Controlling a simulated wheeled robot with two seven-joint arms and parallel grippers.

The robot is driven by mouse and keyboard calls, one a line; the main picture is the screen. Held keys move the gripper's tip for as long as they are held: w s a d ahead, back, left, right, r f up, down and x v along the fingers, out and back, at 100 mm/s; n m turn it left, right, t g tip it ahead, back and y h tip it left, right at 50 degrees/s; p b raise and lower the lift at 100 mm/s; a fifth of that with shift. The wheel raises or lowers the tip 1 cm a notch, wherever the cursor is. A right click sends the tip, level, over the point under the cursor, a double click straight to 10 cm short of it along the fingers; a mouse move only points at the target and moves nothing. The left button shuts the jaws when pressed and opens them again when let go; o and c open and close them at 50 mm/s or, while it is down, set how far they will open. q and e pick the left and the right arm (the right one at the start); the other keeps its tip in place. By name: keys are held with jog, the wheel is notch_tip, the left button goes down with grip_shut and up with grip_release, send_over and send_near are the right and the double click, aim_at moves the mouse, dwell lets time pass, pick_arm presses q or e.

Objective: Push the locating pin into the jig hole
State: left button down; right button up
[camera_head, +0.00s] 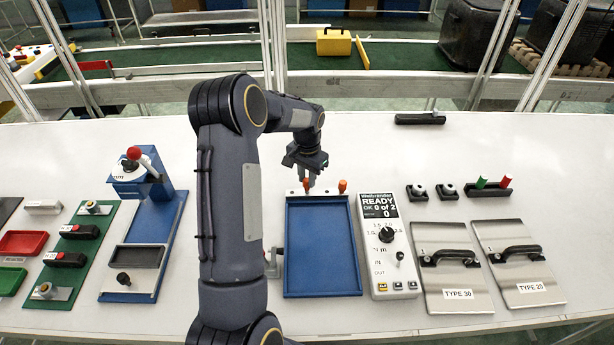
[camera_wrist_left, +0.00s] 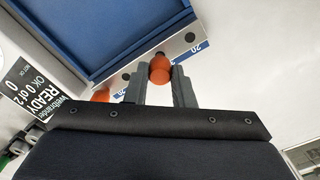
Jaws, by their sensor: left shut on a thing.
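The blue jig tray (camera_head: 322,245) lies on the white table with a pale strip along its back edge. My left gripper (camera_head: 308,184) is over the left part of that strip, pointing down. Its jaws are shut on an orange-headed locating pin (camera_wrist_left: 159,71), which shows between the two grey fingers in the left wrist view. The pin's lower end and the hole are hidden, so I cannot tell how deep it sits. A second orange-headed pin (camera_head: 342,186) stands on the right part of the strip. My right gripper is not in view.
A control box (camera_head: 390,250) reading "READY" stands right of the tray. Two metal plates, TYPE 30 (camera_head: 460,290) and TYPE 20 (camera_head: 522,285), lie further right. A blue fixture (camera_head: 150,235) with a red-knobbed lever stands left. The table behind the tray is mostly clear.

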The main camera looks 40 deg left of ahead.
pick_arm(q)
jog(key=shift+f+b, duration=0.8)
jog(key=shift+f, duration=0.2)
jog(key=c, duration=1.2)
grip_release()
jog(key=shift+o, duration=0.2)
jog(key=shift+r, duration=0.15)
jog(key=shift+s+d+r+p, duration=0.1)
jog(key=shift+r+p, duration=1.1)
jog(key=shift+r, duration=0.5)
jog(key=shift+r+p, duration=0.95)
jog(key=shift+r, duration=0.5)
